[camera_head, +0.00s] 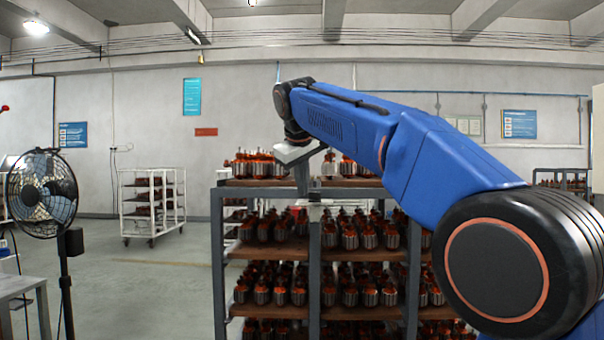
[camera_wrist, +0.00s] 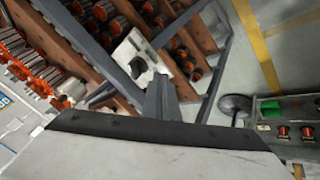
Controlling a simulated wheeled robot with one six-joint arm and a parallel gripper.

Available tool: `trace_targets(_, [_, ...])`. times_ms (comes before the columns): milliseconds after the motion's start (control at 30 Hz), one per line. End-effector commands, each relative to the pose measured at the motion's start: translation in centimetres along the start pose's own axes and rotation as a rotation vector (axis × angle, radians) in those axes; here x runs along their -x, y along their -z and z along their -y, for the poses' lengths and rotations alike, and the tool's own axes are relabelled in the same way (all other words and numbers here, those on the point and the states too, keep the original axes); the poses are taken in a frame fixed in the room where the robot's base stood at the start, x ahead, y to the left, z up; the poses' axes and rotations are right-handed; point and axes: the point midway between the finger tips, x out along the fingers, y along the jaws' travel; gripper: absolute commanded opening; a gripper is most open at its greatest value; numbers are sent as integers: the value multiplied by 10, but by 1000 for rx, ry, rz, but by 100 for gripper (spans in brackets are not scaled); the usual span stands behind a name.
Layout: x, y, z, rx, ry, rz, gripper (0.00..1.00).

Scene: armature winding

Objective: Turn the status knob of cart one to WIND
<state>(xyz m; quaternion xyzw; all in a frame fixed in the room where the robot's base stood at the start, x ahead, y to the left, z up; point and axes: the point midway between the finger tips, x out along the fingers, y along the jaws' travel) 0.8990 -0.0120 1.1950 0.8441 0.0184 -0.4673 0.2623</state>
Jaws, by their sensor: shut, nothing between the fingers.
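A grey-framed cart (camera_head: 218,250) with brown shelves full of armatures stands in front of me; no cart number is readable. In the wrist view a white plate with a dark knob (camera_wrist: 139,67) is fixed by the cart's grey upright (camera_wrist: 86,50). The knob's setting and lettering are too small to read. My gripper (camera_head: 303,192) points down in front of the cart's upper part. In the wrist view its fingers (camera_wrist: 160,82) are together, empty, and appear close to the white plate. I cannot tell whether they touch it.
A black fan (camera_head: 42,190) stands at the left beside a grey table (camera_head: 20,287). A white cart (camera_head: 152,205) is farther back on the left. Floor between them is clear. The wrist view shows a bench with green and copper-coloured parts (camera_wrist: 285,131) at the right.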

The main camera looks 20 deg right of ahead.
Motion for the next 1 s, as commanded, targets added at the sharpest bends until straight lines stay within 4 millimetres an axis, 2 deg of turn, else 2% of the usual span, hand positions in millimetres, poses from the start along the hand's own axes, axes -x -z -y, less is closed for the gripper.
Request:
trace_targets(100, [-21,-1,-1,-1,0,3,0])
trace_targets(333, [-32,-1,-27,-2,0,2,0])
trace_targets(1000, [-38,-2,-42,-2,0,1,0])
